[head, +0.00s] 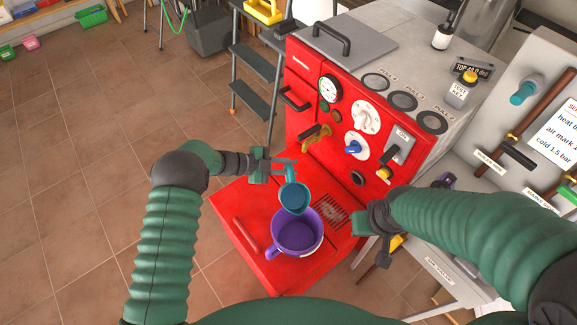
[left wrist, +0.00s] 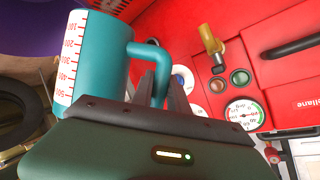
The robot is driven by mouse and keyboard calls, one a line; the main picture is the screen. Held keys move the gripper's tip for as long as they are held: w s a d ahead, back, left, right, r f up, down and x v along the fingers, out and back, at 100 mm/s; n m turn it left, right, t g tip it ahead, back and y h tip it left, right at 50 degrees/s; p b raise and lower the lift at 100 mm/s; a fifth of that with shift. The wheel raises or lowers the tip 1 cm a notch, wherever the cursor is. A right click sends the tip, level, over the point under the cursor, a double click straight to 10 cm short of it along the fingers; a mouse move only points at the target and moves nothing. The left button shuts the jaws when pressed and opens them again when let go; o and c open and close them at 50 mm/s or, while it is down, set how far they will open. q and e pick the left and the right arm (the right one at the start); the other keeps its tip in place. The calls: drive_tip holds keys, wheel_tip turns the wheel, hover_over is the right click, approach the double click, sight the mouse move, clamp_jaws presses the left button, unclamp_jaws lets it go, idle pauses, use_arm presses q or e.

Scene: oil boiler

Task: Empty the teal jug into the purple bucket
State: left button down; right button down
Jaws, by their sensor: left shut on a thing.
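The teal jug (head: 294,196) is held by its handle in my left gripper (head: 284,167), above the purple bucket. In the left wrist view the jug (left wrist: 118,55) shows a white scale with red marks, and my left gripper (left wrist: 168,88) is shut on its handle. The jug looks tilted in the head view, and no stream shows. The purple bucket (head: 276,248) stands upright on the red shelf, its opening facing up and its inside looking purple. A purple patch at the top left of the left wrist view may be the bucket. My right gripper (head: 366,224) is right of the bucket; its jaws are unclear.
The red boiler front (head: 300,65) with gauge, dials and knobs rises behind the jug. The red shelf (head: 228,208) has a dark grille beside the bucket and a red bar at its left. A grey step ladder (head: 252,95) stands behind. Tiled floor lies clear at left.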

sight(290, 169)
use_arm(q)
drive_tip(key=shift+r, duration=0.1)
idle(0.3)
drive_tip(key=shift+s+r+m+t+p, duration=0.2)
drive_tip(key=shift+r+m+t+p, duration=0.1)
drive_tip(key=shift+r+m+p, duration=0.15)
drive_tip(key=shift+s+r+m+t, duration=0.15)
drive_tip(key=shift+s+m+t, duration=0.05)
drive_tip(key=shift+m+t, duration=0.15)
drive_tip(key=shift+s+d, duration=0.1)
drive_tip(key=shift+s+r+m+t, duration=0.1)
drive_tip(key=shift+s+m+t, duration=0.2)
drive_tip(key=shift+m, duration=0.1)
drive_tip(key=shift+s+d+r+m+t, duration=0.1)
drive_tip(key=shift+s+r+m+t, duration=0.1)
drive_tip(key=shift+s+m+t, duration=0.15)
